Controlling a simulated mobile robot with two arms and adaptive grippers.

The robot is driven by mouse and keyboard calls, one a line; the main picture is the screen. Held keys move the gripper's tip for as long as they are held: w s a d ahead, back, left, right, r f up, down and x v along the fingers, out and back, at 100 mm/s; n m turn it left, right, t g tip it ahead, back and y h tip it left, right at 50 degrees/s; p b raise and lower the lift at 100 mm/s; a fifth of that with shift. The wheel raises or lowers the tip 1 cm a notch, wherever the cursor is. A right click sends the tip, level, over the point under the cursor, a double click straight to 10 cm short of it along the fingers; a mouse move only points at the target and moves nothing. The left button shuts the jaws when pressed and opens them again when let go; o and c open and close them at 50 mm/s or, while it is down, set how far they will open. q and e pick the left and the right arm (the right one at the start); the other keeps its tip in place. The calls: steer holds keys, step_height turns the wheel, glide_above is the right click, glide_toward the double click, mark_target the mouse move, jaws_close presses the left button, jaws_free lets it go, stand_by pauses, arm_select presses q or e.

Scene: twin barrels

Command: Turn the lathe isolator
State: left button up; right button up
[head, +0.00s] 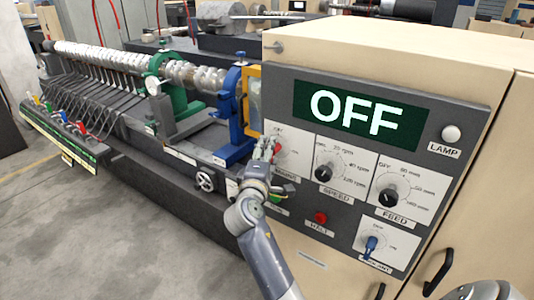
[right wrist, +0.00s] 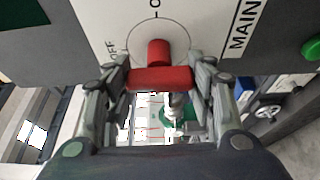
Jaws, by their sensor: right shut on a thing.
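The lathe isolator is a red handle (head: 278,149) on a pale plate at the left end of the control panel (head: 466,112). In the right wrist view its red crossbar (right wrist: 160,79) lies level across the picture, with OFF and ON marks around the dial and a MAIN label beside it. My right gripper (head: 269,151) is at the isolator, and in the wrist view its fingers (right wrist: 160,76) are shut on the ends of the crossbar. The display (head: 357,114) reads OFF. My left gripper is not in view.
The speed knob (head: 323,173), feed knob (head: 388,197), red halt button (head: 321,217) and blue lever (head: 371,243) are right of the isolator. The lathe bed with its blue stand (head: 232,120) and handwheel (head: 205,181) lies left. Open floor (head: 130,235) is at lower left.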

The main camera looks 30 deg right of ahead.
steer(key=shift+d+r, duration=0.1)
steer(key=shift+r, duration=0.15)
steer(key=o, duration=0.8)
steer(key=shift+o, duration=1.4)
steer(key=shift+f, duration=0.1)
steer(key=shift+d+f, duration=0.1)
steer(key=shift+s+a, duration=0.25)
steer(key=shift+a, duration=0.1)
steer(key=v, duration=0.6)
steer(key=shift+s+a, duration=0.25)
steer(key=shift+s, duration=0.05)
